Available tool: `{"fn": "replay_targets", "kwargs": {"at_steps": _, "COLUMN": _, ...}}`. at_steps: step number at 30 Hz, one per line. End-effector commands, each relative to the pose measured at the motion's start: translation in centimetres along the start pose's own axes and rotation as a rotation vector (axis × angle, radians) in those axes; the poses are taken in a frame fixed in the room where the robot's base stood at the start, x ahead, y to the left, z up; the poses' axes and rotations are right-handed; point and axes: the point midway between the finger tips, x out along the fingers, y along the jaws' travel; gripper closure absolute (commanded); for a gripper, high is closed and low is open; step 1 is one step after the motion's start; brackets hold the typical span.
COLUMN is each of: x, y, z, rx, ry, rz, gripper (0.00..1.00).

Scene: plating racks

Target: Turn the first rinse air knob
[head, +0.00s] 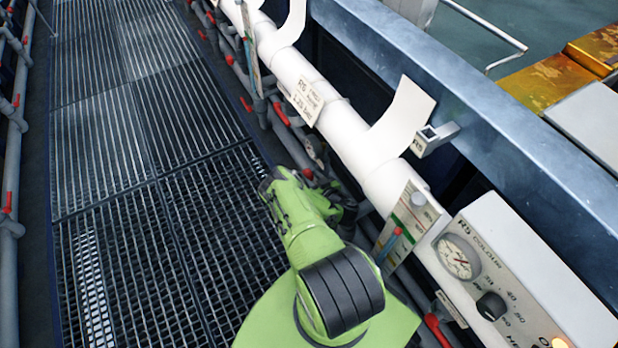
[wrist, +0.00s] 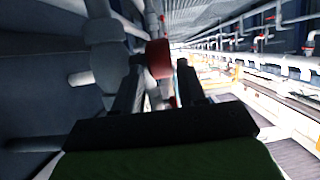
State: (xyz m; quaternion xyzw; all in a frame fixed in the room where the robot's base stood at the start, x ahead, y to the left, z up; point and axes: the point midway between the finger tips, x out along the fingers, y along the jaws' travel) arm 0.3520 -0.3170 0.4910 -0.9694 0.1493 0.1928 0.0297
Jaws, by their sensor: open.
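A red knob (wrist: 159,58) sits on grey piping in the wrist view, straight ahead. My gripper (wrist: 160,68) is open, with one dark finger to the left of the knob and one to the right. I cannot tell whether either finger touches it. In the head view my green arm reaches to the pipe row beside the walkway, and my dark gripper (head: 343,208) is partly hidden there. A small red knob (head: 308,173) shows just beyond it. I cannot tell from a label which knob is the first rinse air one.
A thick white pipe (head: 340,130) with a sign (head: 303,93) runs above the knobs. A flow meter (head: 405,225) and a control box (head: 510,275) with gauge and dial stand to the right. The grated walkway (head: 130,150) at left is clear.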

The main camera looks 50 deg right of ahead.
Motion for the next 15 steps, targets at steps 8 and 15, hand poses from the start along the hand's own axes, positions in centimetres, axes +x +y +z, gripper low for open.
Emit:
{"fn": "replay_targets", "kwargs": {"at_steps": 8, "x": 4.2, "y": -0.1, "z": 0.2, "rx": 0.001, "ry": 0.0, "rz": 0.0, "gripper": 0.6}}
{"fn": "replay_targets", "kwargs": {"at_steps": 15, "x": 4.4, "y": 0.0, "z": 0.0, "rx": 0.002, "ry": 0.0, "rz": 0.001, "gripper": 0.6}}
